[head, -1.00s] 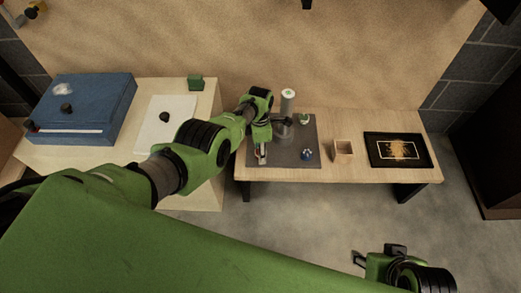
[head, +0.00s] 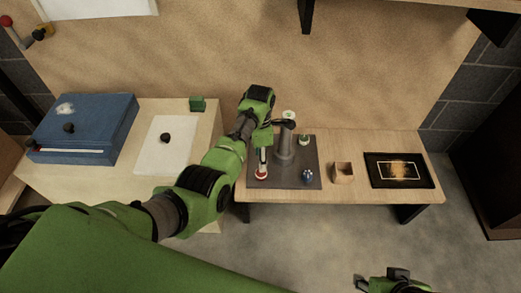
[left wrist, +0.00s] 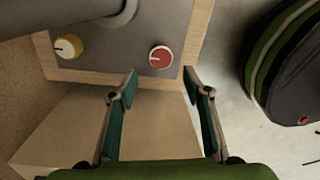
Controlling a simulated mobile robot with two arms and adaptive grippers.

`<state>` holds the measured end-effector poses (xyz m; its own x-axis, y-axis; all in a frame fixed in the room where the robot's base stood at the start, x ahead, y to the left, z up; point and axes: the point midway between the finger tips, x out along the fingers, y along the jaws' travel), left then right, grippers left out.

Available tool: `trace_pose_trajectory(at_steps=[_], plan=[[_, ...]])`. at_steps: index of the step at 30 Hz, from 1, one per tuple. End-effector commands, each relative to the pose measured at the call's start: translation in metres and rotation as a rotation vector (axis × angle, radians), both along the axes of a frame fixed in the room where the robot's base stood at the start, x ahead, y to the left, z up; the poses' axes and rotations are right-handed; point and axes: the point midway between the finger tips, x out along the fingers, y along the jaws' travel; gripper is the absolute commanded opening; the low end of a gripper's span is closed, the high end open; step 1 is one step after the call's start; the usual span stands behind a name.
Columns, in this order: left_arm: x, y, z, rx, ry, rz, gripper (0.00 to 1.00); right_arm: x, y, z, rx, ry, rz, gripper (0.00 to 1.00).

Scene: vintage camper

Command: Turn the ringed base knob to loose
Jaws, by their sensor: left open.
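A grey base plate (head: 292,180) lies on the wooden bench with a grey post (head: 285,148) on it. A red knob with a pale rim and pointer line (head: 261,173) is at the plate's front left; it also shows in the left wrist view (left wrist: 161,57). A yellow-and-white knob (left wrist: 68,46) shows there too. Blue (head: 307,176) and green (head: 304,140) knobs are on the right side. My left gripper (left wrist: 160,75) is open and empty, its fingertips near the red knob but apart from it in the picture. My right gripper (head: 380,282) is cut off at the bottom edge.
A small wooden box (head: 343,173) and a black framed tray (head: 400,170) sit right of the plate. A blue case (head: 85,125), white board (head: 166,145) and green block (head: 197,104) are on the left table. The bench's front edge is close to the red knob.

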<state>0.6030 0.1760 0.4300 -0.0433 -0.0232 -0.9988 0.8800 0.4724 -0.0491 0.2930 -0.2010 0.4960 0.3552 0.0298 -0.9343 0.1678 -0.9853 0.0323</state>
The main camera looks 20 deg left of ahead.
Motion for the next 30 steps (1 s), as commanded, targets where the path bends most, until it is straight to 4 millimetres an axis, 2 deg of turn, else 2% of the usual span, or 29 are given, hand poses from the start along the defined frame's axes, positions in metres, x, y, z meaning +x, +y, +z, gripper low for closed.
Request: trace_pose_trajectory(at_steps=[3, 10, 26, 30], plan=[[0.001, 0.0, 0.019, -0.001, -0.002, 0.0, 0.45, 0.0, 0.0, 0.0, 0.0, 0.0, 0.0, 0.4], [0.001, 0.001, 0.036, 0.0, 0.001, 0.001, 0.45, 0.0, 0.0, 0.0, 0.0, 0.0, 0.0, 0.4], [0.001, 0.001, 0.037, 0.0, 0.001, -0.001, 0.45, 0.0, 0.0, 0.0, 0.0, 0.0, 0.0, 0.4], [-0.01, 0.009, 0.025, 0.004, -0.013, -0.072, 0.45, 0.0, 0.0, 0.0, 0.0, 0.0, 0.0, 0.4]])
